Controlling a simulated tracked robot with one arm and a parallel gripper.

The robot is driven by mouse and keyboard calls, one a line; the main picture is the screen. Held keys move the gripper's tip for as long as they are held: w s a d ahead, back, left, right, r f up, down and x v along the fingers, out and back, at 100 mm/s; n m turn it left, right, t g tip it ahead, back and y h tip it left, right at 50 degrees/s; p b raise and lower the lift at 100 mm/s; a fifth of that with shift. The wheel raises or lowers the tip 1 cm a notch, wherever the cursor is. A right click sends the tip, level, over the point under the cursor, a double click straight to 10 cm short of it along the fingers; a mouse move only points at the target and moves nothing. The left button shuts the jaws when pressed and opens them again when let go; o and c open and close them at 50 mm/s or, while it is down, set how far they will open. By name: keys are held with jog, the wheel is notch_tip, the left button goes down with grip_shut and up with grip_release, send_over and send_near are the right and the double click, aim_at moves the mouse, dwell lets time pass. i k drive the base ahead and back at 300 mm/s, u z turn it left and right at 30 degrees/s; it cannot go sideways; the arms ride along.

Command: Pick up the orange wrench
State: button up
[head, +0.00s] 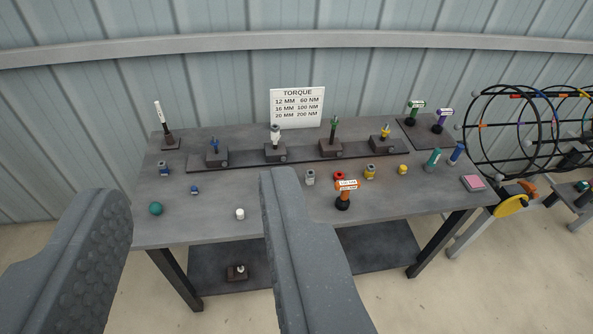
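The orange wrench (346,197) stands upright on the right half of the grey table (215,225). It has a white label at its top, too small to read surely, and a dark round lower end. My gripper (192,188) is open, its two grey fingers wide apart in the foreground. Nothing is held between them. The wrench is to the right of the right finger, outside the gap, and farther away.
A rail (240,161) with several bolts on blocks runs along the table's back. Small colored parts lie around, including a red one (338,176) behind the wrench. Green (414,112) and purple (440,122) labelled tools stand back right. A wire cage (515,130) is at right.

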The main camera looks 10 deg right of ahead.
aim_at(342, 202)
jog(key=u, duration=0.3)
jog(key=i, duration=2)
jog(key=z, duration=0.5)
